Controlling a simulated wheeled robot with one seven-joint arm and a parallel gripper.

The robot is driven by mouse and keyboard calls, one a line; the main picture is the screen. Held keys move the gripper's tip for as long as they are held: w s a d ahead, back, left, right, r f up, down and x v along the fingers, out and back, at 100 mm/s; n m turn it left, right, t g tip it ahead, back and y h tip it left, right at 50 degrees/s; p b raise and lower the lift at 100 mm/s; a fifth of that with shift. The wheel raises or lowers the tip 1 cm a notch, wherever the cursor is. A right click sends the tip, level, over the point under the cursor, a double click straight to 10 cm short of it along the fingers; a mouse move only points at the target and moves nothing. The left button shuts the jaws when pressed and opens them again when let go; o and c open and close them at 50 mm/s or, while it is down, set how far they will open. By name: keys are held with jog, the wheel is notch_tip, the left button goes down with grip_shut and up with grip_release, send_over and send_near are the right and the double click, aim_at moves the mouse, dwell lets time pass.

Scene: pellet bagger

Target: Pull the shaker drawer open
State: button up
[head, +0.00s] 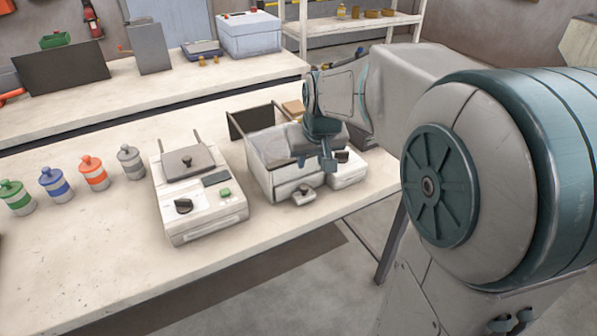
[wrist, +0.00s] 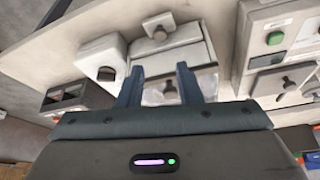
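The shaker appears to be the white box-shaped unit (head: 262,175) in the middle of the table, with a pale front panel. A small pale block with a dark knob (head: 303,195) sits low at its front; it also shows in the wrist view (wrist: 158,32). I cannot tell whether this is the drawer's handle, or whether the drawer is shut. My gripper (head: 316,162) is over the unit's right part, fingers pointing down. No contact is visible.
A white machine with a black dial and green button (head: 200,195) stands left of the unit. A small white box (head: 346,172) stands close on the right. Several lidded jars, including an orange one (head: 94,173), line the left. The front table strip is clear.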

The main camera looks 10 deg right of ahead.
aim_at(305, 187)
jog(key=x, duration=1.3)
jog(key=shift+s, duration=0.1)
jog(key=shift+c, duration=0.3)
grip_shut()
